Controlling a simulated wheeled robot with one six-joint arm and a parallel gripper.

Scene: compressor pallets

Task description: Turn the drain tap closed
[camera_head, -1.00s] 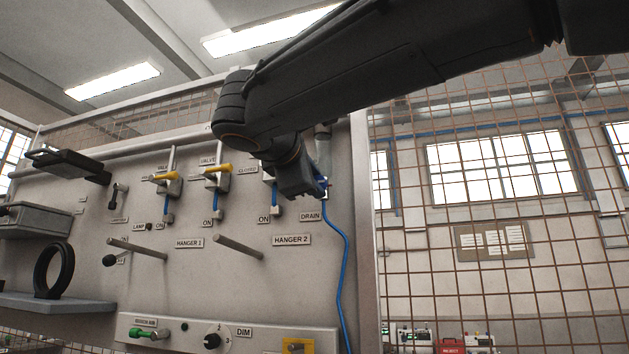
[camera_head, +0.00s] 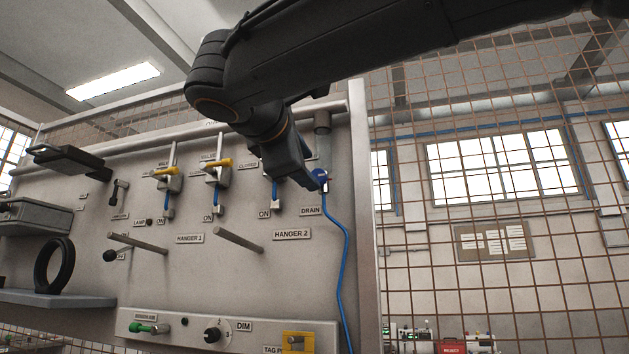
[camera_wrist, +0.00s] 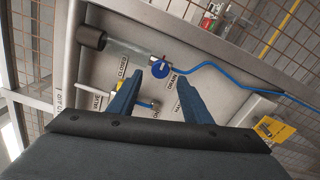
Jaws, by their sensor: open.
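The drain tap has a round blue handle (camera_head: 320,176) below a grey cylinder at the panel's upper right, above the DRAIN label (camera_head: 311,211). A blue hose runs down from it. My gripper (camera_head: 305,186) is close to the left of the tap in the head view, its jaws partly hidden there. In the wrist view my gripper (camera_wrist: 153,90) shows two blue fingers spread apart with nothing between them gripped. The blue handle (camera_wrist: 160,69) lies beyond the fingertips, between their lines, apart from them. A CLOSED label (camera_wrist: 123,67) is beside it.
Yellow-handled valves (camera_head: 217,164) stand to the left on the panel. Two hanger rods (camera_head: 238,239) stick out below. A black ring (camera_head: 54,265) stands on a shelf at left. A wire mesh fence (camera_head: 480,230) is at right.

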